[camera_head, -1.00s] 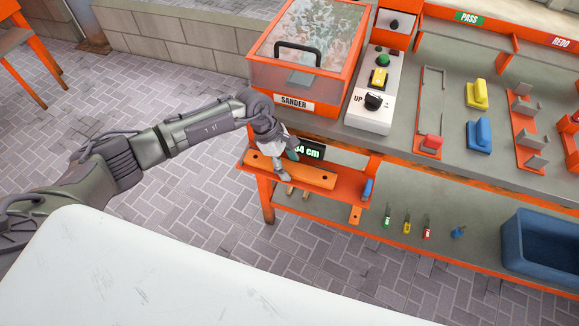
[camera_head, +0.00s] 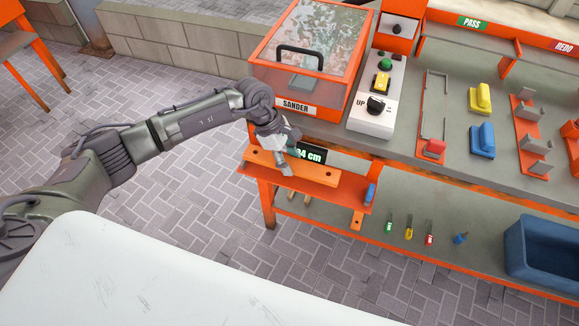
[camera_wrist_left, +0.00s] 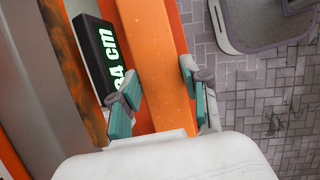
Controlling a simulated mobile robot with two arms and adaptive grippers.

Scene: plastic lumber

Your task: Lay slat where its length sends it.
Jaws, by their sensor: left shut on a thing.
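The orange slat (camera_head: 313,174) has dark holes near its ends and lies along the orange shelf (camera_head: 345,197) at the bench's near left end. I cannot tell whether it touches the shelf. My left gripper (camera_head: 284,167) is shut on the slat around its middle. The left wrist view shows the slat (camera_wrist_left: 150,55) between the two teal-padded fingers (camera_wrist_left: 162,103). A black display (camera_head: 310,154) beside it ends in "4 cm"; its first digit is partly hidden. It also shows in the wrist view (camera_wrist_left: 98,50). My right gripper is out of view.
The bench carries a sander (camera_head: 312,60), a control box (camera_head: 376,100), yellow (camera_head: 481,98) and blue (camera_head: 482,138) handled blocks and metal brackets. PASS (camera_head: 472,22) and REDO (camera_head: 564,46) signs mark the back. A blue bin (camera_head: 545,250) stands on the lower shelf.

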